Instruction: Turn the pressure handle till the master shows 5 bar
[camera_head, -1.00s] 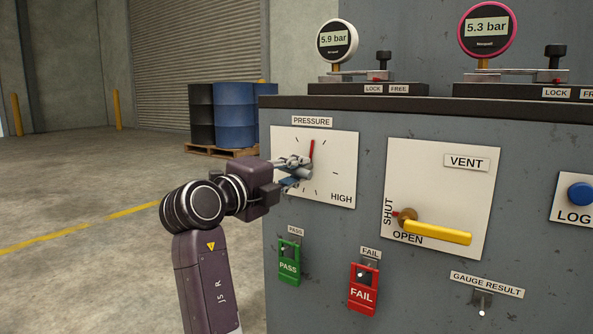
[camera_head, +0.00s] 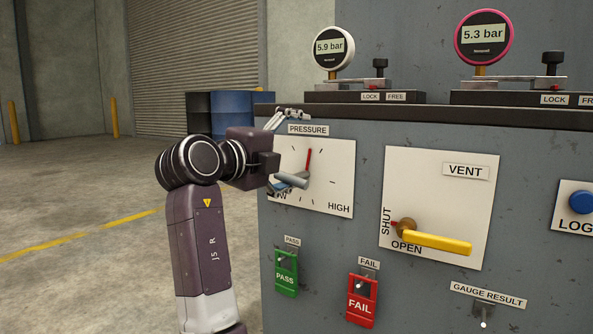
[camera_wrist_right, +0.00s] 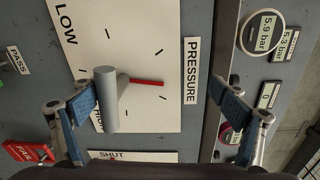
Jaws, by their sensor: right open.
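The pressure handle (camera_head: 293,180) is a grey bar with a red pointer (camera_head: 308,160) on a white dial plate (camera_head: 338,170); the pointer stands nearly straight up. My right gripper (camera_head: 286,150) is wide open in front of the plate. In the right wrist view the handle (camera_wrist_right: 110,100) lies between the spread fingers (camera_wrist_right: 158,104), close beside the left one; I cannot tell whether they touch. A white-rimmed gauge (camera_head: 330,47) reads 5.9 bar and a pink-rimmed gauge (camera_head: 485,36) reads 5.3 bar. My left gripper is out of view.
The yellow vent lever (camera_head: 437,243) sits right of the dial, near OPEN. Below are a green PASS tag (camera_head: 286,274) and a red FAIL tag (camera_head: 361,300). A blue LOG button (camera_head: 582,202) is at the far right.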

